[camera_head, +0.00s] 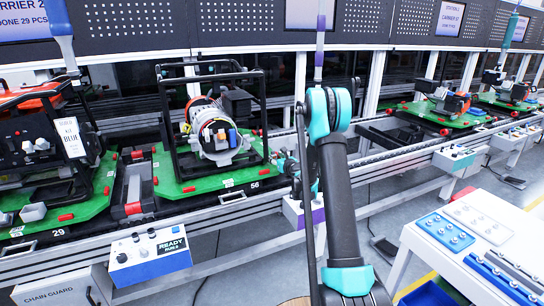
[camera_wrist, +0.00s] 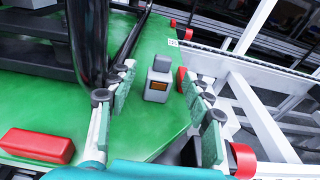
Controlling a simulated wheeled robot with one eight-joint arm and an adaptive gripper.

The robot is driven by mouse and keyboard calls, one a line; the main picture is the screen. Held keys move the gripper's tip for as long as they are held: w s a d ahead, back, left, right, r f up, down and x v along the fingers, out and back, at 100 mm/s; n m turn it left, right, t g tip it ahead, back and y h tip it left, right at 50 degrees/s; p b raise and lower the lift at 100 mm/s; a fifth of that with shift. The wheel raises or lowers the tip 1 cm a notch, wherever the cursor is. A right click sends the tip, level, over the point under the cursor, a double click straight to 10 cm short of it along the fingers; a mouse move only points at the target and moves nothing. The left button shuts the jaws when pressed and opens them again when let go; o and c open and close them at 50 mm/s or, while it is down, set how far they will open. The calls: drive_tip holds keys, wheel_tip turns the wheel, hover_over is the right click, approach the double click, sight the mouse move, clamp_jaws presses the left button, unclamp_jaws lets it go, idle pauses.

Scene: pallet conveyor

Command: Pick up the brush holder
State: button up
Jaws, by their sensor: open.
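A small grey block with an orange-brown window and a narrower top, which looks like the brush holder (camera_wrist: 157,84), stands upright on the green pallet (camera_wrist: 105,125) near its edge in the wrist view. My gripper (camera_wrist: 160,78) is open, with the teal-padded fingers on the left and right of the block. Gaps show on both sides, and I cannot tell whether the fingers are fully down around it. In the head view my gripper (camera_head: 292,168) is at the right corner of the middle pallet (camera_head: 180,187), and the block is not clearly visible there.
A black frame (camera_head: 165,130) around a motor unit (camera_head: 217,132) stands on the middle pallet. A dark upright post (camera_wrist: 88,40) is close to my left finger. Red blocks (camera_wrist: 36,145) sit on the pallet. A white table (camera_head: 425,238) with blue trays stands at the right.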

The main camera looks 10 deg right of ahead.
drive_tip(key=shift+w+a, duration=0.1)
drive_tip(key=shift+w, duration=0.1)
clamp_jaws()
drive_tip(key=shift+r, duration=0.1)
drive_tip(key=shift+r, duration=0.45)
wheel_tip(320, 180, up, 2)
drive_tip(key=shift+r, duration=0.1)
drive_tip(key=shift+s+d+r, duration=0.1)
drive_tip(key=shift+s+d, duration=0.15)
drive_tip(key=shift+s, duration=0.35)
drive_tip(key=f+v, duration=0.2)
drive_tip(key=v, duration=1.4)
drive_tip(key=shift+s+f, duration=0.25)
drive_tip(key=shift+s, duration=0.25)
